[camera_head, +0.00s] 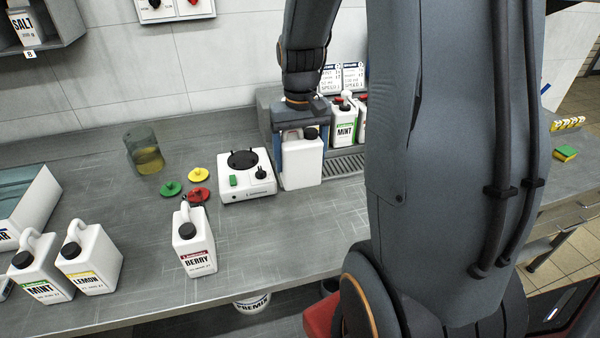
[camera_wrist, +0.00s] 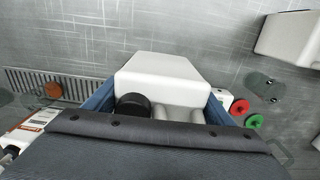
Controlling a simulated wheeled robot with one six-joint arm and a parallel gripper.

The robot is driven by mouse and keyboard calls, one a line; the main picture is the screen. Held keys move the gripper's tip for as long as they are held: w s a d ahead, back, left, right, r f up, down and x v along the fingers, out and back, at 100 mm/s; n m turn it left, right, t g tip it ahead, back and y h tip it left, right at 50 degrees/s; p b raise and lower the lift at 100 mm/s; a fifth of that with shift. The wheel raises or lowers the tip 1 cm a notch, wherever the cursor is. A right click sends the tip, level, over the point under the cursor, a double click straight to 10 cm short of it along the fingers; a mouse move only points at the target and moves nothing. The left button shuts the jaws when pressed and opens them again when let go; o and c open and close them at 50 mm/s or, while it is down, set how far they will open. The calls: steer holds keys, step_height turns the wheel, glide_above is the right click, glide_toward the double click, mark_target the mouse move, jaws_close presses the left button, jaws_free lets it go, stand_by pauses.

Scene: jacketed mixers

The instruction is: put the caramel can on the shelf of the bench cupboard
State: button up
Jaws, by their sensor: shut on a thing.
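My gripper (camera_head: 302,139) has its blue fingers shut on a white can (camera_head: 301,163) with a black cap.
A white device (camera_head: 247,185) stands close left of the held can. A berry can (camera_head: 195,245), lemon can (camera_head: 92,262) and mint can (camera_head: 40,275) stand along the front. Another mint can (camera_head: 343,130) stands behind right. A beaker (camera_head: 145,152) is at the back.

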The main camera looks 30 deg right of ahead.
steer(key=shift+f+p, duration=0.95)
steer(key=shift+f, duration=3.7)
steer(key=shift+f, duration=0.15)
steer(key=o, duration=1.8)
steer(key=shift+s, duration=0.1)
